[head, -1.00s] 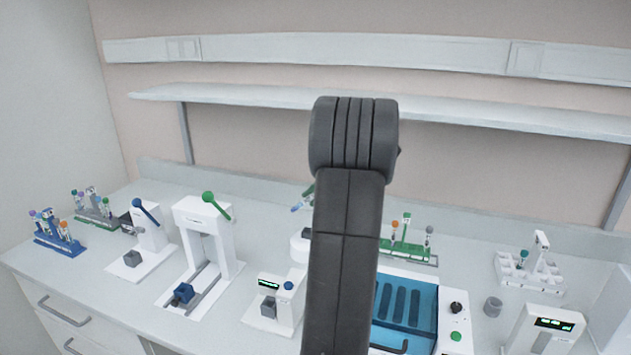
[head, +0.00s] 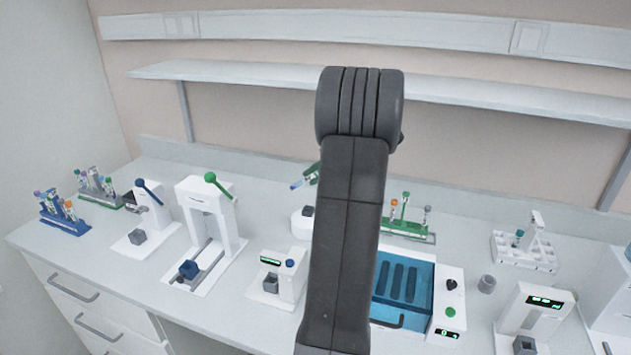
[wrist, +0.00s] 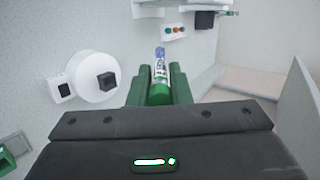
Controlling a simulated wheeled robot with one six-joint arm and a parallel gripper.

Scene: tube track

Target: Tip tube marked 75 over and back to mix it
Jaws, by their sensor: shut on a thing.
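A tube (wrist: 160,71) with a green cap and a printed white label lies between the green fingers of my gripper (wrist: 160,85) in the wrist view. The fingers are shut on it. Its cap is nearest the wrist and its blue end points away. The number on the label is too small to read. In the head view the tube's blue end (head: 297,185) shows left of my dark arm, tilted down to the left and held above the bench. My arm hides most of the gripper there.
A green rack (head: 408,236) with several tubes stands right of my arm, beside a blue-lidded device (head: 402,270). A white press (head: 205,215) with a green knob stands to the left. A white round-based device (wrist: 88,78) lies below the gripper. A shelf (head: 450,97) runs along the wall.

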